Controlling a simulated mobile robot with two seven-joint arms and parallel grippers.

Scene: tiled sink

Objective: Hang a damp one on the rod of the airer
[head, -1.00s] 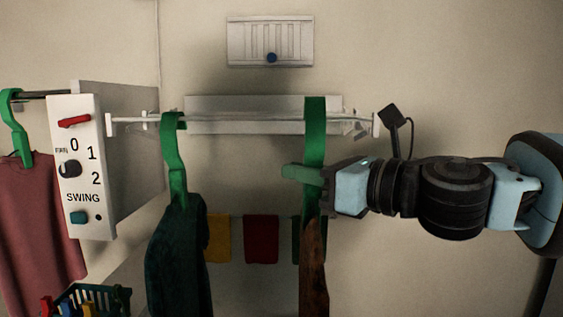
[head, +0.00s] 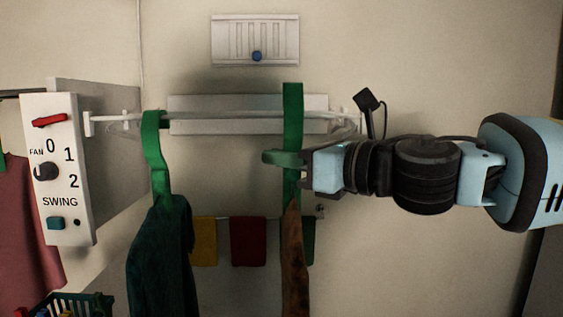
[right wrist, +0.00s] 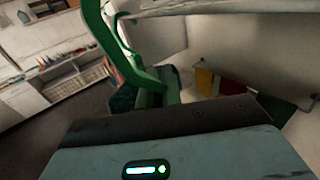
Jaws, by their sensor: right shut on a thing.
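The white airer rod (head: 220,114) runs across the wall. A green hanger (head: 293,110) with a narrow brown garment (head: 294,262) is held upright in my right gripper (head: 290,159), which is shut on it. The hanger's top stands above the rod's height; I cannot tell whether its hook is over the rod. In the right wrist view the held hanger (right wrist: 100,32) is close and large. Another green hanger (head: 152,150) with a dark green garment (head: 160,255) is at the rod's left part. My left gripper is not in view.
A fan control panel (head: 60,170) stands left of the rod, with a reddish garment (head: 22,225) beyond it. A basket (head: 75,305) is at bottom left. Yellow (head: 204,242) and red (head: 248,242) cloths hang on a lower rail. A vent (head: 255,40) is above.

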